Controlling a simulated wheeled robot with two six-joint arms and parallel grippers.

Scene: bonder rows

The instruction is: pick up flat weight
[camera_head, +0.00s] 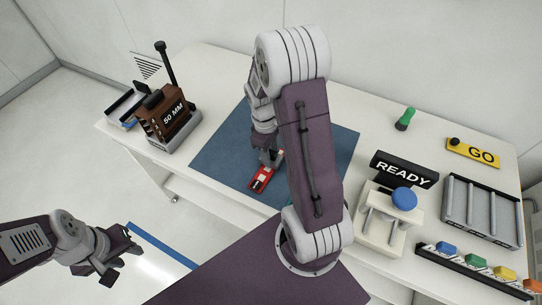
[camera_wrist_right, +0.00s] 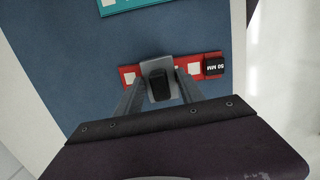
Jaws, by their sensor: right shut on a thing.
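The flat weight looks like a small grey block with a black knob (camera_wrist_right: 155,66), seen in the right wrist view over a red strip (camera_wrist_right: 128,76) with white squares. My right gripper (camera_wrist_right: 160,88) has a finger on each side of it and is shut on it. I cannot tell whether the weight touches the strip. In the head view my right gripper (camera_head: 268,158) is low over the blue mat, at the upper end of the red strip (camera_head: 262,180), and the weight is hidden there. My left gripper (camera_head: 116,265) is open and empty, off the table at lower left.
The blue mat (camera_head: 220,160) lies mid-table. A black block marked 50 MM (camera_wrist_right: 214,66) sits at the strip's right end; a teal piece (camera_wrist_right: 125,4) lies beyond. A brown 50 MM block (camera_head: 168,118) stands left. A READY sign (camera_head: 404,170) and grey tray (camera_head: 482,212) stand right.

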